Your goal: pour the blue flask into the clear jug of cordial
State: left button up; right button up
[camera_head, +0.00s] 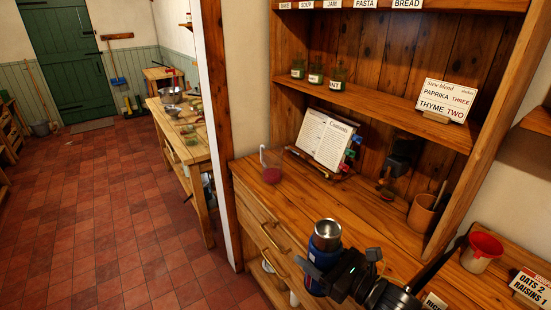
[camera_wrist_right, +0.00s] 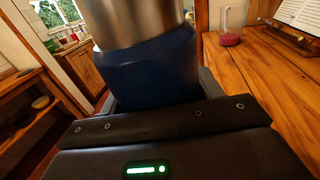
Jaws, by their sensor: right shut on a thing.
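The blue flask (camera_head: 324,254) has a steel top and stands roughly upright in my right gripper (camera_head: 322,272), near the counter's front edge. My right gripper is shut on its body. In the right wrist view the flask (camera_wrist_right: 150,65) fills the upper middle, its top cut off by the frame. The clear jug (camera_head: 271,166) stands on the wooden counter, farther back and to the left of the flask, with dark pink cordial in its lower part. It also shows in the right wrist view (camera_wrist_right: 231,32), apart from the flask. My left gripper is not in view.
An open book on a stand (camera_head: 327,140) is right of the jug. A dark grinder (camera_head: 395,165), a wooden mortar (camera_head: 421,213) and a red-topped pot (camera_head: 482,251) stand farther right. A shelf (camera_head: 400,112) overhangs the back. The counter between flask and jug is clear.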

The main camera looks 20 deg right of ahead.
aim_at(269, 162)
jog(key=k, duration=0.25)
jog(key=u, duration=0.9)
jog(key=i, duration=1.55)
jog(key=z, duration=0.9)
